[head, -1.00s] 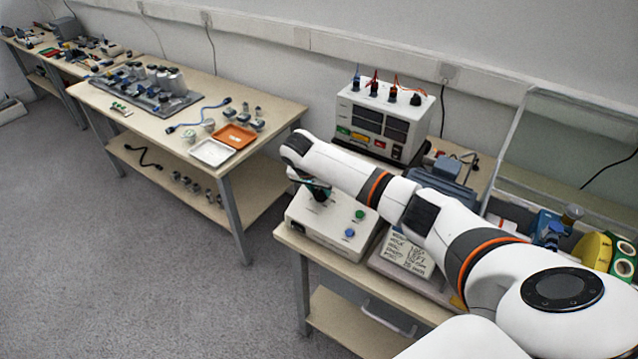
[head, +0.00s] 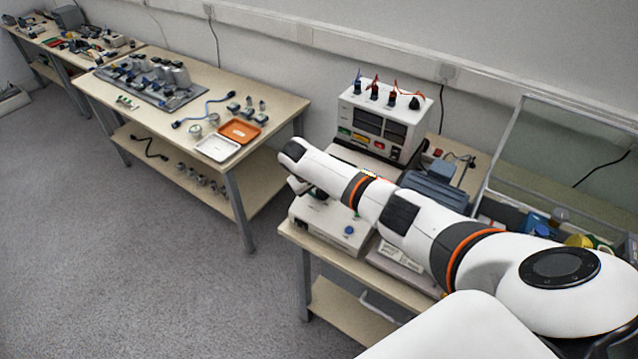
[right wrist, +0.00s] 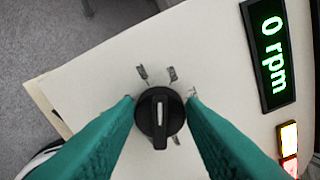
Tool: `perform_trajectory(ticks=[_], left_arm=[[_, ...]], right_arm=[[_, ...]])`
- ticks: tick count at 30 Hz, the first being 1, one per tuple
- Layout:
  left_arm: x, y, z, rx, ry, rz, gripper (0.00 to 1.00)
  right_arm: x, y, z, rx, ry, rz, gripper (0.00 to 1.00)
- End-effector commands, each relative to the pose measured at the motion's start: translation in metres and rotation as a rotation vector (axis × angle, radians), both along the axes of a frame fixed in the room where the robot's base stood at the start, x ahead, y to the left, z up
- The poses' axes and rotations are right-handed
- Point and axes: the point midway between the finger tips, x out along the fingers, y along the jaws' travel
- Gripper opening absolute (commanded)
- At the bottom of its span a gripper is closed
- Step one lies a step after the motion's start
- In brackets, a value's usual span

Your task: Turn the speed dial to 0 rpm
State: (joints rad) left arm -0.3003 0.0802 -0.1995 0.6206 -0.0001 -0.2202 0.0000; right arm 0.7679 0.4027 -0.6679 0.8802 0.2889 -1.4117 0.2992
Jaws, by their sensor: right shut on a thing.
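The speed dial (right wrist: 160,116) is a black round knob with a white line on its grip, on a pale panel with small dark marks around it. My right gripper (right wrist: 160,112) has its teal fingers on both sides of the knob, shut on it. A display (right wrist: 270,50) beside the dial shows "0 rpm" in green. In the head view the white control box (head: 325,226) is partly covered by my right arm, and the knob and fingertips are mostly hidden. My left gripper is not in view.
A white instrument (head: 380,122) with plugged leads stands behind my right arm. A blue-grey device (head: 437,187) and a clear screen (head: 560,160) are to the right. Another table (head: 285,112) with an orange tray (head: 240,131) and a white tray (head: 218,148) stands left, across open floor.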

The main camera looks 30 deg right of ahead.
Motion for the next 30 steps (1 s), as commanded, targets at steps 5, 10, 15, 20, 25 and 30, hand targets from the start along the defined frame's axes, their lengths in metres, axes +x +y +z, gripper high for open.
perform_trajectory(ticks=[5,10,15,20,25,30], left_arm=[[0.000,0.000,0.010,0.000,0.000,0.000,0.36],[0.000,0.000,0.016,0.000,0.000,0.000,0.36],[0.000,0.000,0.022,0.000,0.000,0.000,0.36],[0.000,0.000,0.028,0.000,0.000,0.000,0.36],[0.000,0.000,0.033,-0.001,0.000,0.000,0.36],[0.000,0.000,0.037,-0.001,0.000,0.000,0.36]], right_arm=[[0.000,0.002,0.001,-0.026,0.068,0.153,0.14],[0.000,0.003,0.001,-0.053,0.131,0.300,0.14],[0.000,0.004,0.000,-0.078,0.194,0.446,0.14],[-0.001,0.005,0.000,-0.104,0.254,0.582,0.14],[-0.002,0.005,-0.001,-0.130,0.318,0.727,0.14],[-0.003,0.006,-0.002,-0.155,0.375,0.858,0.14]])
